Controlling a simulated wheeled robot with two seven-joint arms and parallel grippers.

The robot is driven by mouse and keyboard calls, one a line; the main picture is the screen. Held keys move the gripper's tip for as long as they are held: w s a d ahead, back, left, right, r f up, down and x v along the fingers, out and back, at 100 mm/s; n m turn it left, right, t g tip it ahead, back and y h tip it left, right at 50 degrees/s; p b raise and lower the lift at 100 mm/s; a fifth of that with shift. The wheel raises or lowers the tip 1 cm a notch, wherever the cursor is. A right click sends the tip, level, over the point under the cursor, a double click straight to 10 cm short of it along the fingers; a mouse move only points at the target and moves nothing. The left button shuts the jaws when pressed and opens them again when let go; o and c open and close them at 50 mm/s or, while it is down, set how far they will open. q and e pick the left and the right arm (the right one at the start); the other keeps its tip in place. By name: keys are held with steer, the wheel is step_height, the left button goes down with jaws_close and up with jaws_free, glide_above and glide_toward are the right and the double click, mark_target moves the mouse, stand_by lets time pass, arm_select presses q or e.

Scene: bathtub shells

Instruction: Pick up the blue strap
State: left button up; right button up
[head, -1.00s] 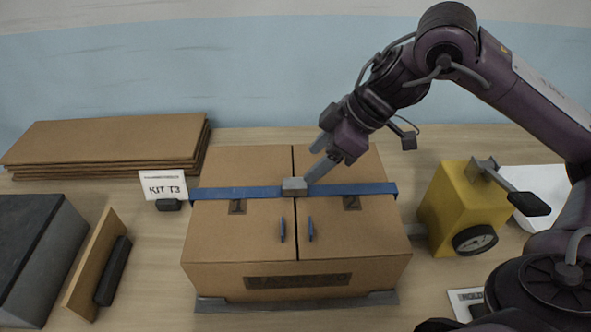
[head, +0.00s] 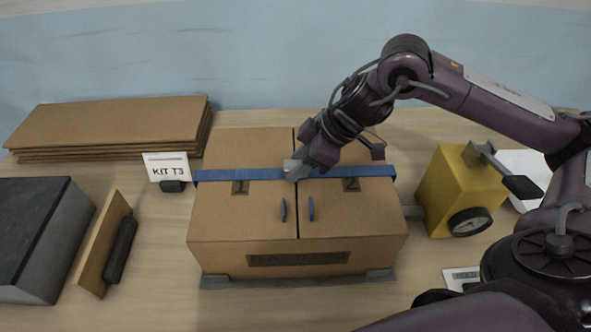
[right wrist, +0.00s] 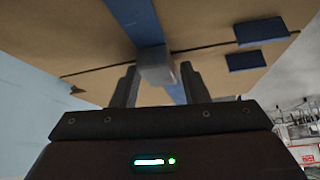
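The blue strap (head: 240,174) lies across the top of a cardboard box (head: 225,220), running left to right over both lid flaps. A grey buckle (head: 290,172) sits on it at the centre seam. My right gripper (head: 299,170) is at the buckle, reaching down from the upper right. In the right wrist view its two fingers (right wrist: 159,74) stand apart on either side of the buckle (right wrist: 156,68), with small gaps that look unclosed. The strap (right wrist: 137,22) shows beyond it. The gripper hides part of the strap in the head view. My left gripper is out of view.
A yellow block with a dial and lever (head: 455,195) stands right of the box. Flat cardboard sheets (head: 110,125) lie at the back left. A KIT T3 sign (head: 167,165), a dark grey block (head: 35,235) and an upright brown board (head: 104,240) stand on the left.

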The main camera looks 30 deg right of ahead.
steer(key=c, duration=0.8)
steer(key=shift+o, duration=0.2)
steer(key=shift+w+r, duration=0.1)
steer(key=shift+r, duration=0.05)
